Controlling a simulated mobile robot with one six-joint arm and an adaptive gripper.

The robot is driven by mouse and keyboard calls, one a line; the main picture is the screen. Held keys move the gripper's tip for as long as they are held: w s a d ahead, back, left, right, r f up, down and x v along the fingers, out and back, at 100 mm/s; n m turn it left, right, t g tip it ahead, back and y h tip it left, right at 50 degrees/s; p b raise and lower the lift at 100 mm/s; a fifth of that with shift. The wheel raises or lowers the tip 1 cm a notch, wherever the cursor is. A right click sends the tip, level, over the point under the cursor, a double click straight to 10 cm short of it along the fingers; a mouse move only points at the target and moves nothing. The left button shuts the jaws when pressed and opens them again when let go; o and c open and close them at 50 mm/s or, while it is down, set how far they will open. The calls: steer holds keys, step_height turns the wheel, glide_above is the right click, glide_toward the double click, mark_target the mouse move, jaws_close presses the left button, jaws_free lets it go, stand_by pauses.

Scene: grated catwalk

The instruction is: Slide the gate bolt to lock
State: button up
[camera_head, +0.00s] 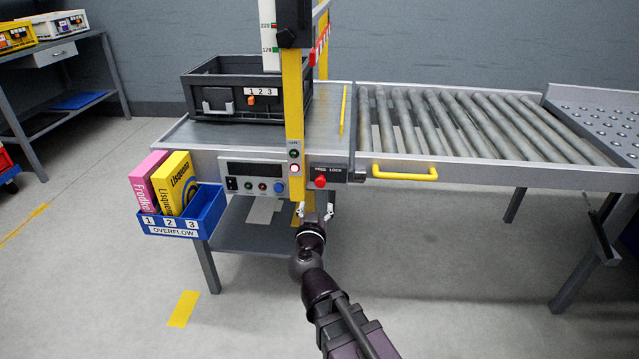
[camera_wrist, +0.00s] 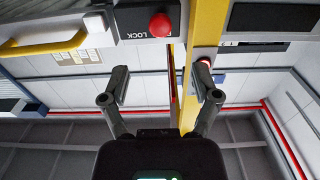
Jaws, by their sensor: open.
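The gate bolt's red knob (camera_head: 320,181) sits on a dark plate marked FREE LOCK (camera_head: 334,170) on the front of the station. The knob is at the left of the plate, below FREE. A small metal catch (camera_head: 358,175) is right of the plate, at the end of the roller gate (camera_head: 480,172). In the wrist view the red knob (camera_wrist: 160,24) and the LOCK lettering appear upside down. My gripper (camera_head: 316,210) is open and empty, just below the knob, apart from it. In the wrist view its fingers (camera_wrist: 160,82) stand either side of the knob's line.
A yellow post (camera_head: 294,110) rises left of the plate. A yellow handle (camera_head: 404,173) juts from the gate front. A control panel (camera_head: 255,180) and a blue overflow bin (camera_head: 185,212) with two boxes are at left. A black crate (camera_head: 240,112) sits on the station. Floor ahead is clear.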

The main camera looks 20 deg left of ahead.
mark_target(320, 184)
steer(key=x, duration=1.1)
steer(key=shift+a, duration=0.1)
jaws_close()
